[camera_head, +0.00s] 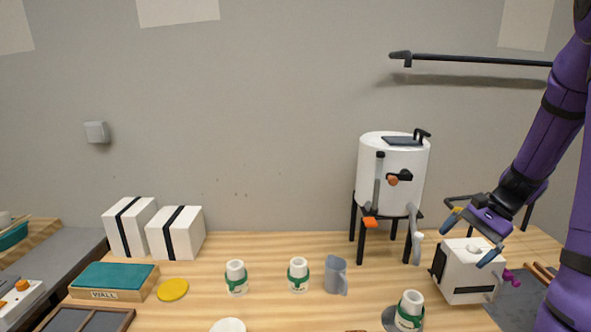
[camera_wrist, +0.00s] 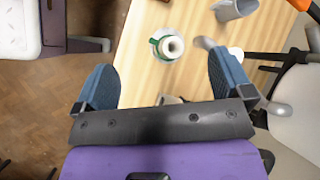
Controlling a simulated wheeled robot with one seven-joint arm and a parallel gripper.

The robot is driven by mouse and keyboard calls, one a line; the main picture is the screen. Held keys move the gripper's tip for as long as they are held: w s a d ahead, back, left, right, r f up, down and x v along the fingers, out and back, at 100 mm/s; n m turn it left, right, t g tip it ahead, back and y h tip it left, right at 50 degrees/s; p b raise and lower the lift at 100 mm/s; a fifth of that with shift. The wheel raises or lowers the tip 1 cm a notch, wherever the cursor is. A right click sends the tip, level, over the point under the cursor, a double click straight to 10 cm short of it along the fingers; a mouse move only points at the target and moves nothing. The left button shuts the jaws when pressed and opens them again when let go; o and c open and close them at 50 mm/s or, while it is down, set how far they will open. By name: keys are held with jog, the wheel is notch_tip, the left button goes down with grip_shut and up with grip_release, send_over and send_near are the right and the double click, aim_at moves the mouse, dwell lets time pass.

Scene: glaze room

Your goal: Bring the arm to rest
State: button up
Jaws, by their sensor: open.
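My arm (camera_head: 548,130) is purple with black bands and reaches in from the right side of the head view, bent downward. My gripper (camera_head: 468,240) hangs above the right part of the wooden table, in front of or over a white box-shaped device (camera_head: 468,272). Its two blue fingers are apart. In the wrist view the gripper (camera_wrist: 164,82) is open, with nothing held between the fingers. A white bottle with a green band (camera_wrist: 168,46) shows beyond the fingertips, apart from them.
A white kiln-like drum (camera_head: 393,165) on black legs stands left of my gripper. A grey mug (camera_head: 336,276), white-and-green bottles (camera_head: 236,278) and a yellow disc (camera_head: 172,289) stand on the table. A black wall bar (camera_head: 470,60) is at upper right. Free room lies above the table's left and middle.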

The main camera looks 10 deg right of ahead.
jog(key=s+a+r+n+t+h, duration=0.2)
jog(key=s+a+r+n+h, duration=0.1)
jog(key=s+a+r+n, duration=0.4)
jog(key=s+a+r+n+t+h, duration=0.2)
jog(key=s+a+r+n+h, duration=0.2)
jog(key=a+r, duration=0.7)
jog(key=s+a+n, duration=0.2)
jog(key=shift+s+a+r+n+h, duration=0.25)
jog(key=shift+s+n+h, duration=0.05)
jog(key=shift+s+n, duration=0.1)
